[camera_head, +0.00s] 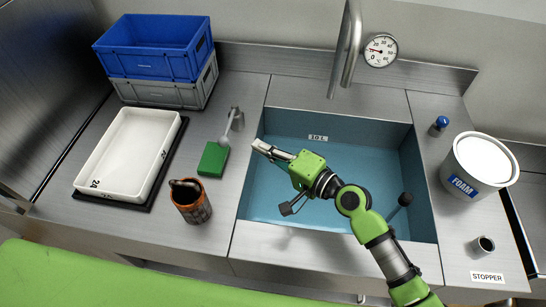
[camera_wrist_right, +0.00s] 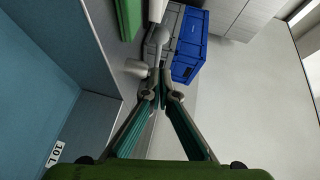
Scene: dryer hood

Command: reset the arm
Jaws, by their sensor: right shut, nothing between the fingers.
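My right arm comes in from the lower right in the head view and reaches over the blue sink basin (camera_head: 290,212). Its gripper (camera_head: 259,146) is shut and empty, with the fingertips near the basin's left rim, pointing left. In the right wrist view the two fingers of this gripper (camera_wrist_right: 162,92) meet at their tips with nothing between them. My left gripper is in neither view.
A faucet (camera_head: 347,50) and gauge (camera_head: 380,51) stand behind the basin. Left are a green block (camera_head: 213,159), an orange-brown can (camera_head: 191,208), a white tray (camera_head: 101,164) and stacked crates (camera_head: 153,60).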

